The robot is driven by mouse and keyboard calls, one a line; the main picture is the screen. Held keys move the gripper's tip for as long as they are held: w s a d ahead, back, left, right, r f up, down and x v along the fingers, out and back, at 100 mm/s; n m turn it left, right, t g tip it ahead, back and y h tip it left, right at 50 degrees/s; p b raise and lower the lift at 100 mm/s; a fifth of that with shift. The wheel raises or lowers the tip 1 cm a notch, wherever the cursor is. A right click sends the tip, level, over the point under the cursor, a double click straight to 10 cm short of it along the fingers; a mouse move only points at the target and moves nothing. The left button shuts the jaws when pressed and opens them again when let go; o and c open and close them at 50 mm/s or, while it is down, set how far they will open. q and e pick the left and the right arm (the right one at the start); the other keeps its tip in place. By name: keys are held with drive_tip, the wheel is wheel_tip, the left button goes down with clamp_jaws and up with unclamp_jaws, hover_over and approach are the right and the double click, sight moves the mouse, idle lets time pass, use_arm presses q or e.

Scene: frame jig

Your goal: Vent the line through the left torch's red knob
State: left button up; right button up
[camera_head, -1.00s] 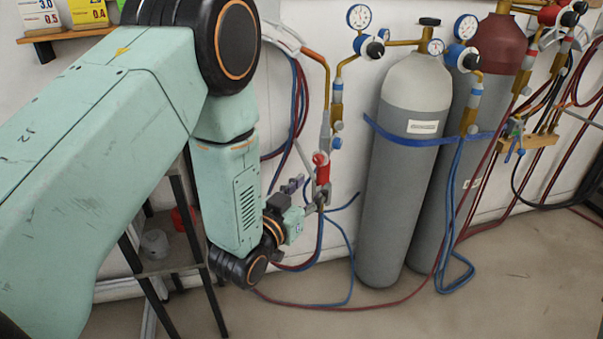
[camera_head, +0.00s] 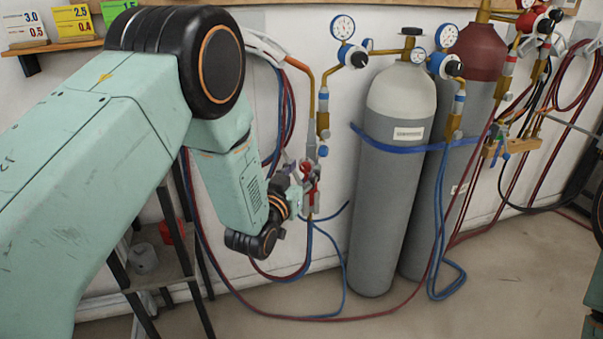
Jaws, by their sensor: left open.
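The left torch (camera_head: 322,124) hangs on the wall, left of the cylinders, with a brass upper part and blue parts. Its red knob (camera_head: 306,167) shows at its lower part, above a red section (camera_head: 312,189). My left gripper (camera_head: 303,182) is open and reaches in from the left at the height of the red parts. Its fingers are close beside or around the knob; I cannot tell whether they touch it. Gripper and torch partly overlap, so the knob is partly hidden. My right gripper is not in view.
A grey cylinder (camera_head: 390,200) with gauges (camera_head: 343,27) stands right of the torch, and a red-topped cylinder (camera_head: 481,52) stands behind it. A blue strap (camera_head: 400,149) holds them. Red and blue hoses (camera_head: 335,318) loop to the floor. A dark stand (camera_head: 160,265) is at left.

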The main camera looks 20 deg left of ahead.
use_arm(q)
drive_tip(key=c, duration=0.3)
clamp_jaws()
drive_tip(key=shift+n, duration=0.3)
